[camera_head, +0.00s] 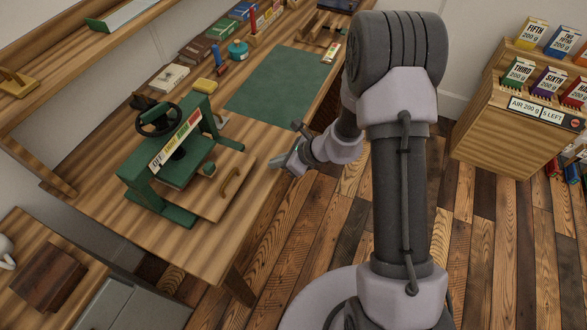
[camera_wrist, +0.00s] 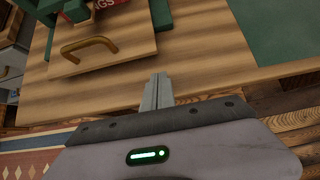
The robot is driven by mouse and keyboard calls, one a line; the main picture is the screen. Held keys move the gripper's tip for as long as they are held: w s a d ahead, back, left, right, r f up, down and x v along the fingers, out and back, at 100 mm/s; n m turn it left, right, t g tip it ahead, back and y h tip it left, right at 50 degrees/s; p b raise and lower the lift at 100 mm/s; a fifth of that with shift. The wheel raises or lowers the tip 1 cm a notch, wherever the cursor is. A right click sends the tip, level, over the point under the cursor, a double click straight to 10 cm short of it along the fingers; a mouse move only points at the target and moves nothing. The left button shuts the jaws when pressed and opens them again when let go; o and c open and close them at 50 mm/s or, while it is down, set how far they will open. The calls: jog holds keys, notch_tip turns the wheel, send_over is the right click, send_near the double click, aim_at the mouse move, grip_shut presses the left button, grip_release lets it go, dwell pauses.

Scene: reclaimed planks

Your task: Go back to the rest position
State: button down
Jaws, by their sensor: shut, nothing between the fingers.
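My gripper (camera_head: 278,163) is near the front edge of the wooden workbench (camera_head: 247,146), to the right of a green press. In the wrist view my gripper (camera_wrist: 158,76) has its two fingers together with nothing between them. The fingertips show against the bench top near its edge; I cannot tell whether they touch it. My arm reaches to the bench from the right in the head view.
A green mat (camera_head: 276,82) lies behind. A wooden cabinet (camera_head: 508,135) holding labelled packets stands at the right. Plank floor (camera_head: 470,260) is open before it.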

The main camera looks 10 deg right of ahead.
jog(key=p+v, duration=0.3)
jog(key=v, duration=0.6)
jog(key=s+a+r+n, duration=0.2)
jog(key=r+n, duration=0.1)
jog(key=r, duration=0.3)
jog(key=s+a+r+n+g, duration=0.1)
jog(key=s+a+r+n, duration=0.15)
jog(key=r+n, duration=0.2)
jog(key=s+a+r+n, duration=0.1)
jog(key=s+r+n, duration=0.15)
jog(key=r, duration=0.45)
jog(key=s+d+r+n+h, duration=0.2)
jog(key=s+r+n, duration=0.2)
jog(key=s, duration=0.3)
jog(key=s+d+r+n+t+h, duration=0.1)
jog(key=s+d+r+n+h, duration=0.1)
jog(key=s+r+n, duration=0.3)
jog(key=s+n+h, duration=0.1)
jog(key=s, duration=0.2)
jog(key=shift+r+n+t, duration=0.2)
jog(key=shift+n+t, duration=0.1)
jog(key=shift+n, duration=0.1)
